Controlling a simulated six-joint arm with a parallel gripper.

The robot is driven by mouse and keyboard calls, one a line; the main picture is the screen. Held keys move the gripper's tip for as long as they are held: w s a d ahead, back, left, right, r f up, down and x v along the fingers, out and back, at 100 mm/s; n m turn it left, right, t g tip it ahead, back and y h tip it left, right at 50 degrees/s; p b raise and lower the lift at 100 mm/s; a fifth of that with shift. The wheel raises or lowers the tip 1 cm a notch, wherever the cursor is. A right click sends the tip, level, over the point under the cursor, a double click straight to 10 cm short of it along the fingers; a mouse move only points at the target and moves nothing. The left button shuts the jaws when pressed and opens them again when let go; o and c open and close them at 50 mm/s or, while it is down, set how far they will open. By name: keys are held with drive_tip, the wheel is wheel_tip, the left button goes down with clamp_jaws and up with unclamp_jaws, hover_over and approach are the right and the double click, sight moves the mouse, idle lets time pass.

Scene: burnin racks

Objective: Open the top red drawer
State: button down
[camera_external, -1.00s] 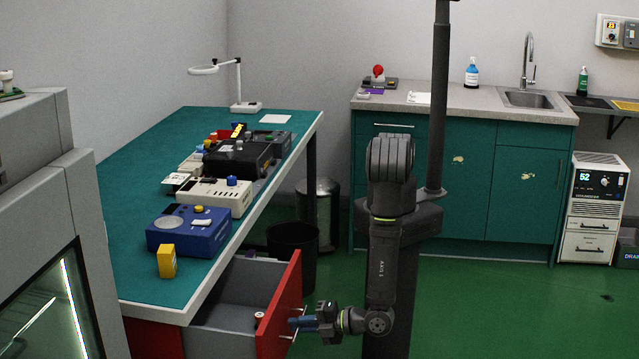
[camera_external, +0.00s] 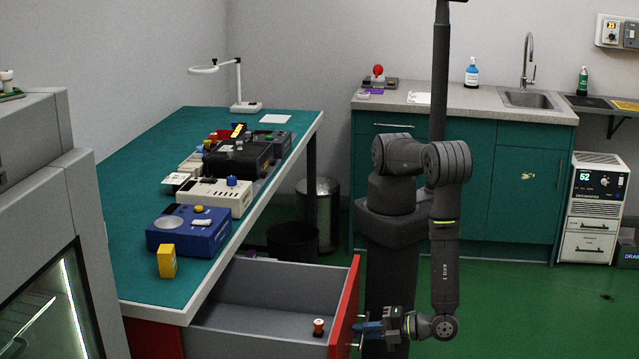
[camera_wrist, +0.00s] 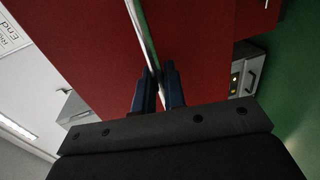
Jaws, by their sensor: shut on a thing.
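The top red drawer (camera_external: 345,308) under the green-topped bench is pulled far out, its grey interior showing. A small dark object with an orange-red top (camera_external: 318,327) stands inside near the front. My gripper (camera_external: 362,328) is at the drawer's outer face, shut on its metal handle (camera_wrist: 146,38). In the wrist view, the two dark fingers (camera_wrist: 158,88) sit on either side of the bar, against the red front. The exact contact at the fingertips is partly hidden.
The bench top (camera_external: 135,220) holds a blue box (camera_external: 188,231), a yellow block (camera_external: 167,261) and other devices. A dark bin (camera_external: 293,243) stands behind the drawer. A grey cabinet (camera_external: 45,215) is at left.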

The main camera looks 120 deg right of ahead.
drive_tip(key=c, duration=1.6)
unclamp_jaws()
drive_tip(key=v, duration=1.7)
drive_tip(key=shift+a+r, duration=0.15)
drive_tip(key=shift+a, duration=0.05)
drive_tip(key=shift+s, duration=0.1)
drive_tip(key=x, duration=1.7)
drive_tip(key=shift+d, duration=0.2)
drive_tip(key=shift+a, duration=0.1)
drive_tip(key=v, duration=1.7)
